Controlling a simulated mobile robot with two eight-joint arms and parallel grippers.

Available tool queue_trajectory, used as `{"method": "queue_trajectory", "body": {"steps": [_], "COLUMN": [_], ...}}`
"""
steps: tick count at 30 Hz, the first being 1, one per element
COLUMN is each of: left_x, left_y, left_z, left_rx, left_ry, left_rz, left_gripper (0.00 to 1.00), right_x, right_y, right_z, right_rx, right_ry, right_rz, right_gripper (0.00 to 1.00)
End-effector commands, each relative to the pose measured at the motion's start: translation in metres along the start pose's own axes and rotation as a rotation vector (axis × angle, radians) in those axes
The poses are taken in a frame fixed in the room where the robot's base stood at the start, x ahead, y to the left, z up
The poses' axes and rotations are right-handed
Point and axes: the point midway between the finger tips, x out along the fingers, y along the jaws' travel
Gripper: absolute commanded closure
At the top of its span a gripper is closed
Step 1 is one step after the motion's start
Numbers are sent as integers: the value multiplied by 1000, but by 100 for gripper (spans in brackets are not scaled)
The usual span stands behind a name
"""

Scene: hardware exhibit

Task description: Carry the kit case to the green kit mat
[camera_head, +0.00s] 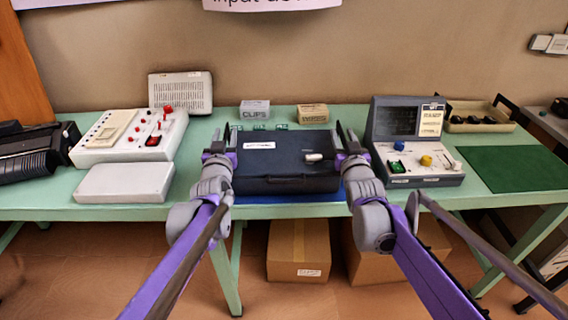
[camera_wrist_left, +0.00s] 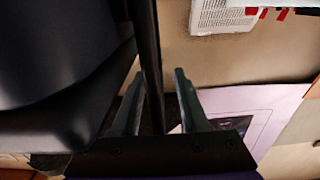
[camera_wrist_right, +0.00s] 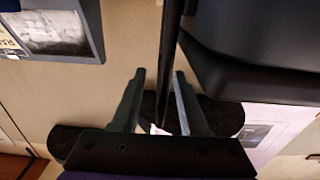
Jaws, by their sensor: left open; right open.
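The kit case (camera_head: 285,170) is a closed dark box with a white label and a light latch, lying on a blue mat (camera_head: 290,198) at the table's middle. The green kit mat (camera_head: 515,168) lies bare at the right end. My left gripper (camera_head: 222,140) is open at the case's left side; my right gripper (camera_head: 346,140) is open at its right side. In the left wrist view a thin dark bar (camera_wrist_left: 150,60) beside the case passes between the open fingers. In the right wrist view a similar bar (camera_wrist_right: 168,60) runs between the fingers. Contact cannot be told.
A grey console with a screen (camera_head: 415,140) stands between the case and the green mat, with a tray (camera_head: 480,117) behind. Left are a white box with red knobs (camera_head: 135,135) and a flat grey box (camera_head: 125,182). Small boxes (camera_head: 255,109) stand behind the case.

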Motion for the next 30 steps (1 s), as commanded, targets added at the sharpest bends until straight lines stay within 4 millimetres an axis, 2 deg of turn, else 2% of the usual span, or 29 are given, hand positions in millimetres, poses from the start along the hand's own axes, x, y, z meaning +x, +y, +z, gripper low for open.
{"method": "queue_trajectory", "body": {"steps": [11,18,30], "left_x": [4,4,4], "left_y": [0,0,0], "left_z": [0,0,0], "left_rx": [-1,-1,-1], "left_ry": [0,0,0], "left_rz": [0,0,0], "left_gripper": [58,100,100], "right_x": [4,4,4], "right_y": [0,0,0], "right_z": [0,0,0], "right_rx": [0,0,0], "right_ry": [0,0,0], "right_rz": [0,0,0], "right_gripper": [58,100,100]}}
